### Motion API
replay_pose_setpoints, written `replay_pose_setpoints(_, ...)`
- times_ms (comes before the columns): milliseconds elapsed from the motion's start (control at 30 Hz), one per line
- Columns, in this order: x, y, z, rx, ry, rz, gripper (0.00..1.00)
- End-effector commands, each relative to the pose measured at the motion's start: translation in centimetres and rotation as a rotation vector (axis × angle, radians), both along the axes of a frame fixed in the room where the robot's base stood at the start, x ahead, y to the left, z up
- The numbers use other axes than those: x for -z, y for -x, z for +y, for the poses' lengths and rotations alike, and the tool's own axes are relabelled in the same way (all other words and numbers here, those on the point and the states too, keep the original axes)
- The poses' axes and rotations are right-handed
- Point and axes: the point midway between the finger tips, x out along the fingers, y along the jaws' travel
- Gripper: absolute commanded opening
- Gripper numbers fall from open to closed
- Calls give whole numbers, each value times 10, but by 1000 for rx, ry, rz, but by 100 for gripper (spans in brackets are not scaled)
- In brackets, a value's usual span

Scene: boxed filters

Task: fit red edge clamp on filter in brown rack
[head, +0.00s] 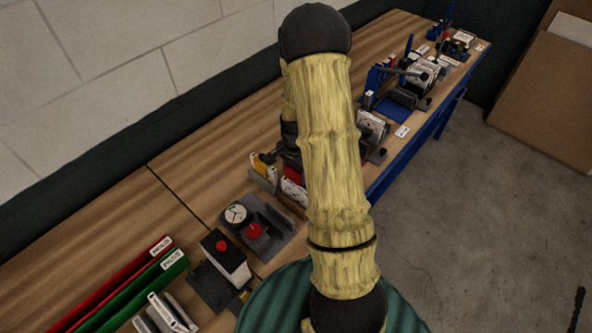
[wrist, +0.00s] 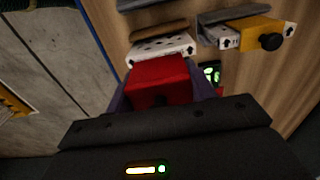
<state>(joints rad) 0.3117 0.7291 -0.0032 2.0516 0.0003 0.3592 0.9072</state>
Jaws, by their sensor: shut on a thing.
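In the wrist view my gripper (wrist: 160,92) is shut on the red edge clamp (wrist: 160,76), with a dark finger on each side of it. Just beyond the clamp, a white filter (wrist: 165,47) with black arrow marks stands against the brown rack (wrist: 158,31). The clamp's far edge overlaps the filter's near edge in the picture; I cannot tell whether they touch. In the head view my arm hides the gripper and most of this area.
Right of the brown rack, a grey rack (wrist: 232,14) holds a filter with a yellow clamp (wrist: 262,30) and black knob. A small device with a green lit display (wrist: 211,73) is beside the red clamp. In the head view, a gauge fixture (head: 237,213) stands on the wooden bench.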

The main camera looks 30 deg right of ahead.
Motion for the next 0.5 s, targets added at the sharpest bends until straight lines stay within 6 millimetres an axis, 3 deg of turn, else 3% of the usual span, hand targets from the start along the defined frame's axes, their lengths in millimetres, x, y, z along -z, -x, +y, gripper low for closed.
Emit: replay_pose_setpoints(500, 33, 0, 0, 1, 1, -1, 27)
